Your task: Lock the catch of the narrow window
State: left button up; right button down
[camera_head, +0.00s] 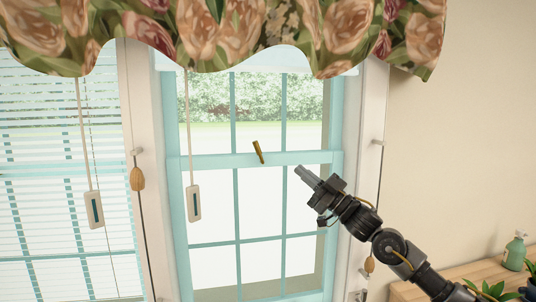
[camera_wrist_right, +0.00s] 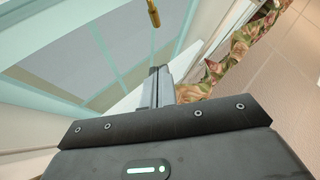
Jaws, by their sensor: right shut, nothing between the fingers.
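The narrow window (camera_head: 236,160) has a pale teal frame and stands in the middle of the head view. Its brass catch (camera_head: 258,152) sits on the horizontal middle rail and points upward, leaning slightly left. The catch also shows at the top of the right wrist view (camera_wrist_right: 153,13). My right gripper (camera_head: 300,170) is shut and empty. Its tips are to the right of the catch and a little lower, apart from it. The shut fingers also show in the right wrist view (camera_wrist_right: 160,75). My left gripper is not in view.
A floral valance (camera_head: 230,35) hangs across the top. A blind cord with a white pull (camera_head: 194,204) hangs left of the catch. Another window with blinds (camera_head: 50,180) is at left. A wooden surface (camera_head: 425,288) with plants and a green bottle (camera_head: 514,252) is at lower right.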

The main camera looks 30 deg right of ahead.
jog(key=shift+w, duration=0.1)
jog(key=p, duration=0.5)
send_near(257, 144)
notch_tip(257, 144, up, 4)
jog(key=a, duration=0.1)
jog(key=w, duration=0.1)
jog(key=w+p, duration=0.1)
jog(key=w, duration=0.1)
jog(key=w+a+f+p, duration=0.1)
jog(key=shift+w, duration=0.2)
jog(key=shift+a+r, duration=0.1)
jog(key=shift+a, duration=0.05)
